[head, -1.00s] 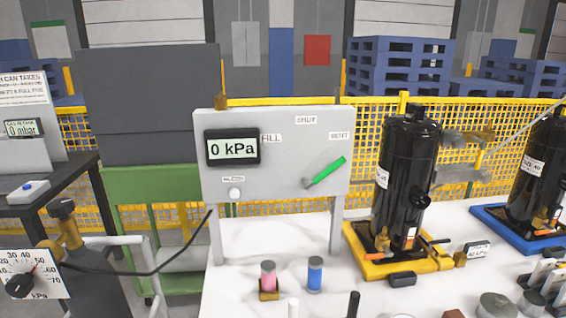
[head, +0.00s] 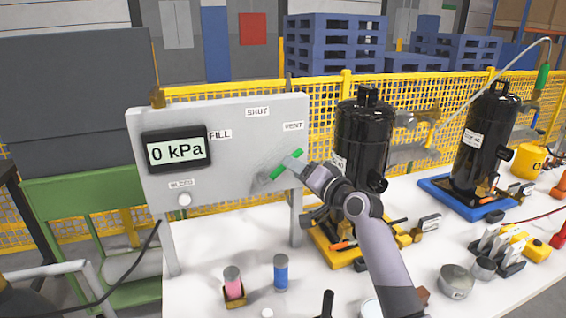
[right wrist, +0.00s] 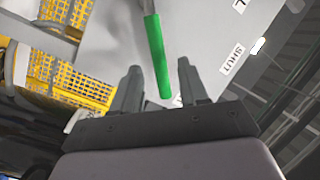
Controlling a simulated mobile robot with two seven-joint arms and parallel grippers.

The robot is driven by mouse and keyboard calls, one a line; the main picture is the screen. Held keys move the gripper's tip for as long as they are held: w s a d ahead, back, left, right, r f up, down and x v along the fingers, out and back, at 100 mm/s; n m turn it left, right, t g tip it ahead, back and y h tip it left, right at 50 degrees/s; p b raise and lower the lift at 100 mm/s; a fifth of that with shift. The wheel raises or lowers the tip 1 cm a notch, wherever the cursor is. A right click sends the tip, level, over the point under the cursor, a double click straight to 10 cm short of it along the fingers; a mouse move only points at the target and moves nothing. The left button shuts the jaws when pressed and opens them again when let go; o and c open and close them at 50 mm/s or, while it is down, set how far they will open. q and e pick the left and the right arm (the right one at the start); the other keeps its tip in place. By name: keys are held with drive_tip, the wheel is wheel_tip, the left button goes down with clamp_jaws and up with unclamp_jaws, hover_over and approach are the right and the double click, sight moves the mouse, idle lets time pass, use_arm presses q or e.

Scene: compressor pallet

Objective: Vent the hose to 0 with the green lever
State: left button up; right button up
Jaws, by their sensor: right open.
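The green lever (head: 278,171) is on the front of the grey panel (head: 225,165), slanting up and right toward the VENT label (head: 293,126). The panel's display (head: 178,151) reads 0 kPa. My right gripper (head: 289,161) is at the lever and hides part of it. In the right wrist view the lever (right wrist: 157,55) reaches down so that its end lies between the open fingers (right wrist: 158,68), with gaps on both sides. I cannot tell whether they touch it. My left gripper is not in view.
A black compressor (head: 362,135) on a yellow tray stands close behind my right arm. A pink-filled bottle (head: 232,282) and a blue bottle (head: 280,272) stand on the white table (head: 205,262) in front of the panel. Another compressor (head: 486,140) stands farther right.

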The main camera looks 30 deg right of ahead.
drive_tip(key=shift+w+a, duration=0.15)
drive_tip(key=shift+w, duration=2.05)
clamp_jaws()
